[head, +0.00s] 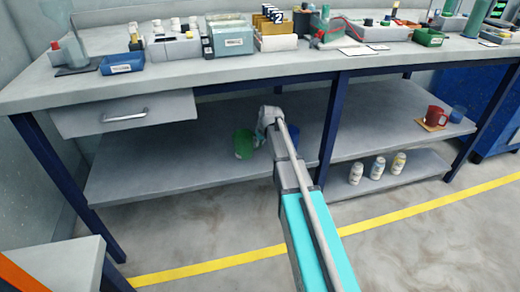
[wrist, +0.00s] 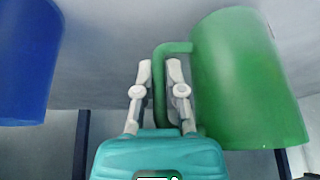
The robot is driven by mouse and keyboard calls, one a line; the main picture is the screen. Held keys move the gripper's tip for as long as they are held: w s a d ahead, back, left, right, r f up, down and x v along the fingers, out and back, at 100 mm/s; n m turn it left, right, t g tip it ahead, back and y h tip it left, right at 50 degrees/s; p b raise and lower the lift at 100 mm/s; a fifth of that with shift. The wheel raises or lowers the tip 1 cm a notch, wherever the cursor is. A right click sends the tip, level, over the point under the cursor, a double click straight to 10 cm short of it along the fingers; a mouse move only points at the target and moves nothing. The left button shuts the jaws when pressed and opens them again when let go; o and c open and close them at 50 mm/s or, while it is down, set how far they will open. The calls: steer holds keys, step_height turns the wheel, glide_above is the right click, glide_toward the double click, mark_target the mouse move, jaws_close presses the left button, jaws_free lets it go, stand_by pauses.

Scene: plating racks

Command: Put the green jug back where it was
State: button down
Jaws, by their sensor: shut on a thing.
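The green jug (head: 243,144) is over the lower shelf under the bench, left of my gripper (head: 263,133) in the head view. In the wrist view the green jug (wrist: 245,80) fills the right side. Its handle lies between the two fingers of my gripper (wrist: 160,75), which is shut on it. I cannot tell whether the jug's base touches the shelf. The wrist picture seems turned over, with the shelf surface at the top.
A blue jug or cup (wrist: 28,60) stands close by, partly behind my arm in the head view. The lower shelf (head: 150,160) is clear to the left. A red mug (head: 436,117) sits at the right, above several white bottles (head: 377,168). Bench legs (head: 328,130) and the worktop edge frame the space.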

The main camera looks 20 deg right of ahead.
steer(key=shift+f+b, duration=0.65)
steer(key=shift+f, duration=0.4)
steer(key=shift+f, duration=0.1)
steer(key=c, duration=0.7)
jaws_free()
steer(key=shift+r, duration=0.2)
steer(key=p+v, duration=1.1)
steer(key=v, duration=0.1)
steer(key=shift+s+f, duration=0.1)
steer(key=shift+s, duration=0.1)
